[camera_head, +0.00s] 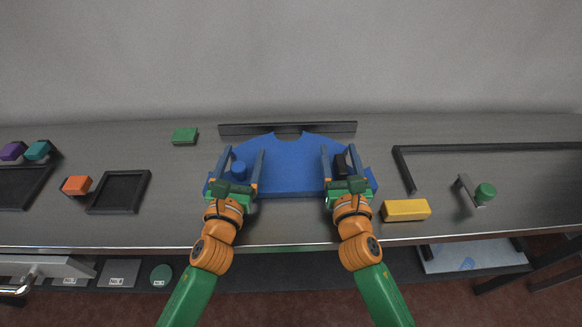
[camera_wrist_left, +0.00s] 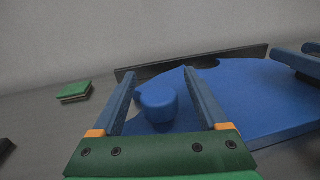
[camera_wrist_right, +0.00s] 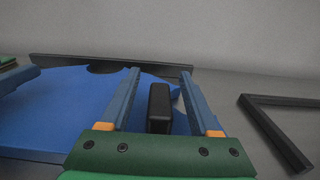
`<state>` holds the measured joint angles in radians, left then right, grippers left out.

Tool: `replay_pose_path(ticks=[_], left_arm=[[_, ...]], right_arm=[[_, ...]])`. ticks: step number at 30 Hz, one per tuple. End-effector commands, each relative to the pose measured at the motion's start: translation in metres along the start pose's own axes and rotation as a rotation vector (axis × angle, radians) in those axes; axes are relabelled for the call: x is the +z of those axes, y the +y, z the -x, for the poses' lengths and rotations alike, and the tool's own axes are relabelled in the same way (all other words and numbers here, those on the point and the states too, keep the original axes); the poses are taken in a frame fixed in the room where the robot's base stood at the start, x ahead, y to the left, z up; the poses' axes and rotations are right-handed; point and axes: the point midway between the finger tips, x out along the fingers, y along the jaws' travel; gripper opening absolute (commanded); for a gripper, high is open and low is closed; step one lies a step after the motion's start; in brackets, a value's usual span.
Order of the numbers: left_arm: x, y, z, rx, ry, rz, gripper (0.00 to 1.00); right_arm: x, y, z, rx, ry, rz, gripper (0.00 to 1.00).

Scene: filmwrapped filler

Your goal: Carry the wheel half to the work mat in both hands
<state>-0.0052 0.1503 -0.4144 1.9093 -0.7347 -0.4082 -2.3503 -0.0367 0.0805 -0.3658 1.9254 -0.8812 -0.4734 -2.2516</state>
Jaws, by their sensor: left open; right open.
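The wheel half (camera_head: 288,165) is a flat blue half-disc lying on the bench, with a notch in its far edge. A blue knob (camera_wrist_left: 157,102) stands up on its left part. A black upright grip (camera_wrist_right: 160,107) stands on its right part. My left gripper (camera_head: 243,154) is open, with its fingers on either side of the blue knob, apart from it as far as I can see. My right gripper (camera_head: 333,150) is open, with its fingers on either side of the black grip. The work mat cannot be told for sure.
A black bar (camera_head: 288,128) lies behind the wheel half. A yellow block (camera_head: 405,210) lies right of my right gripper. A black tray (camera_head: 118,192), orange block (camera_head: 77,185) and green block (camera_head: 185,135) are left.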

Motion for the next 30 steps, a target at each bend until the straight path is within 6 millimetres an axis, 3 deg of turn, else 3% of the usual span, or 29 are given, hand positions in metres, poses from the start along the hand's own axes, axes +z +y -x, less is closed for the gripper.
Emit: replay_pose_path(ticks=[3, 10, 12, 30], left_arm=[[-0.0001, 0.0, 0.0002, 0.0, 0.0, 0.0, 0.77], [-0.0001, 0.0, 0.0004, 0.0, 0.0, -0.001, 0.15], [-0.0001, 0.0, 0.0004, 0.0, 0.0, -0.001, 0.0], [-0.0002, 0.0001, 0.0004, 0.0, 0.0, -0.002, 0.0]], right_arm=[[0.0, 0.0, 0.0002, 0.0, 0.0, 0.0, 0.62], [0.0, 0.0, 0.0004, 0.0, 0.0, 0.0, 0.0], [0.0, -0.0001, 0.0004, 0.0, 0.0, 0.0, 0.0], [0.0, -0.0001, 0.0004, 0.0, 0.0, 0.0, 0.0]])
